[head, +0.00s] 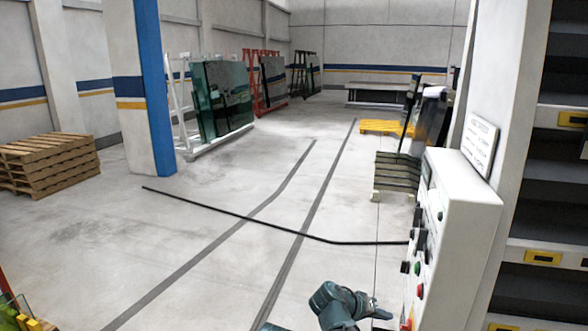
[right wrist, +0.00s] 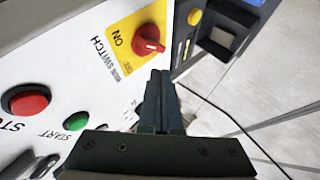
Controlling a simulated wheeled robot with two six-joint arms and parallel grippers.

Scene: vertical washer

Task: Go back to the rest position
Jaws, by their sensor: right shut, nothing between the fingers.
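My right gripper (head: 376,308) shows at the bottom of the head view, just left of the white control panel (head: 462,215). In the right wrist view my right gripper (right wrist: 161,75) is shut, its two dark fingers together with nothing between them. The fingertips are close to a red rotary main switch (right wrist: 148,40) on a yellow plate. I cannot tell whether they touch the panel. A red stop button (right wrist: 25,101) and a green start button (right wrist: 78,124) are on the panel to the left. My left gripper is not in view.
Wooden pallets (head: 48,165) are stacked at the left. A blue-edged pillar (head: 140,90) and glass sheets on racks (head: 222,98) stand farther back. A dark shelf unit (head: 550,150) is at the right. A black cable (head: 240,214) crosses the open floor.

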